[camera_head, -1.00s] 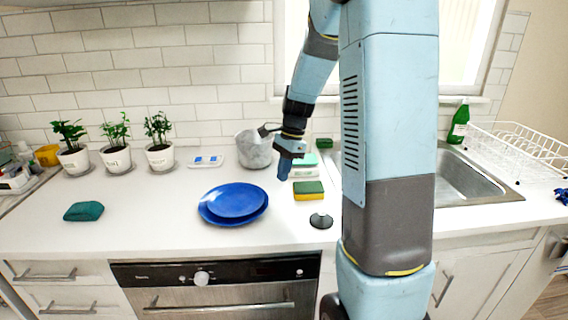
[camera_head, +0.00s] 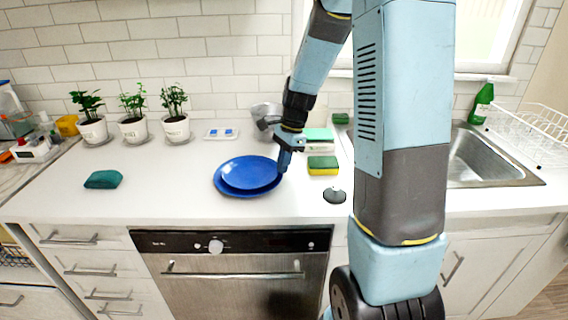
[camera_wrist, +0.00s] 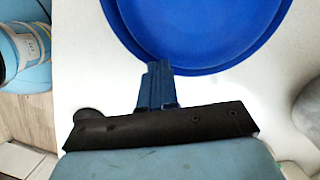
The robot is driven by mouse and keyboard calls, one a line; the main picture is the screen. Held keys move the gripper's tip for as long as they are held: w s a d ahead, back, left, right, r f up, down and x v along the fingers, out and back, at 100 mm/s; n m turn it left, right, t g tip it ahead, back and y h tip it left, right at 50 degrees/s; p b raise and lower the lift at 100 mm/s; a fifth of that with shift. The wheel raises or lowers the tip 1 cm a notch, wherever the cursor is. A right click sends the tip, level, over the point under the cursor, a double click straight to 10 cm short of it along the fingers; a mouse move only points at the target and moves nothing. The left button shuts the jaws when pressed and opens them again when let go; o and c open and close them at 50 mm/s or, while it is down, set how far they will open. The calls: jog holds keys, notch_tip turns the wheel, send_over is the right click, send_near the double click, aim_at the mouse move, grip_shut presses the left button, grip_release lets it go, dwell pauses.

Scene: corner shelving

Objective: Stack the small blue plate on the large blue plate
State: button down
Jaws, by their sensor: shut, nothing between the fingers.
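The small blue plate (camera_head: 250,172) lies on top of the large blue plate (camera_head: 232,192) on the white counter. The large plate's rim shows around it, widest at the lower left. In the wrist view both blue plates (camera_wrist: 200,25) fill the top, with the large plate's rim (camera_wrist: 205,71) nearest me. My gripper (camera_head: 284,164) is at the plates' right edge in the head view. Its blue fingers (camera_wrist: 156,75) are shut and empty, with their tips overlapping the rim in the wrist picture. Whether they touch the rim I cannot tell.
A yellow-green sponge (camera_head: 323,165) and a dark round object (camera_head: 334,196) lie right of the plates. A grey pot (camera_head: 266,114) stands behind my gripper. Potted plants (camera_head: 134,129) line the wall. The counter between cloth and plates is clear.

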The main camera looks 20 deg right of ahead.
jog(key=shift+s+a, duration=0.25)
jog(key=shift+a, duration=0.7)
